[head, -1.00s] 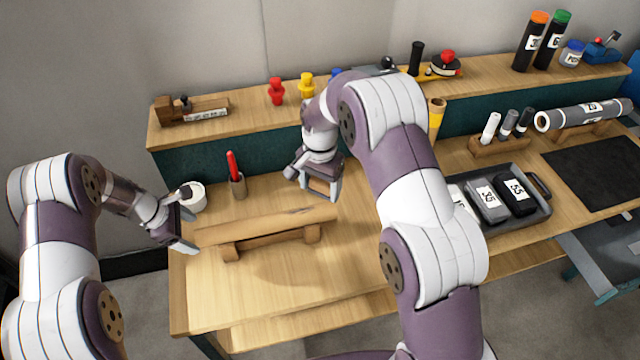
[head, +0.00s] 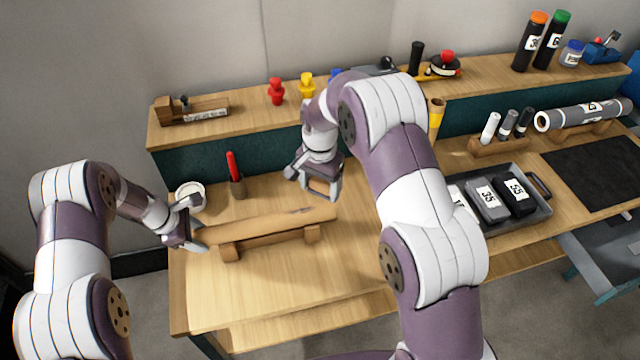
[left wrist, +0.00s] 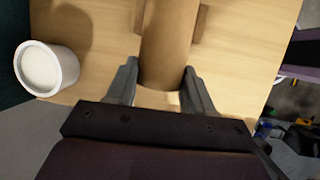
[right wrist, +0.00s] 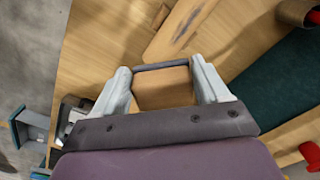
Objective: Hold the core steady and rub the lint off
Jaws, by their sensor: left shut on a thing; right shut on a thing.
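The core, a brown cardboard tube (head: 265,224), lies level on a low wooden cradle (head: 229,251) at the front left of the bench. A grey lint smudge (head: 299,211) marks its top near the right end; it also shows in the right wrist view (right wrist: 188,22). My left gripper (head: 198,238) is shut on the core's left end, with one finger on each side of the tube (left wrist: 168,45) in the left wrist view. My right gripper (head: 322,184) is shut on a wooden block with a grey edge (right wrist: 163,88), held above and behind the core's right end, apart from it.
A white tub (head: 190,189) and a holder with a red stick (head: 237,187) stand behind the core. To the right are a grey tray (head: 540,207) of labelled blocks and a dark mat (head: 610,168). The bench in front of the core is clear.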

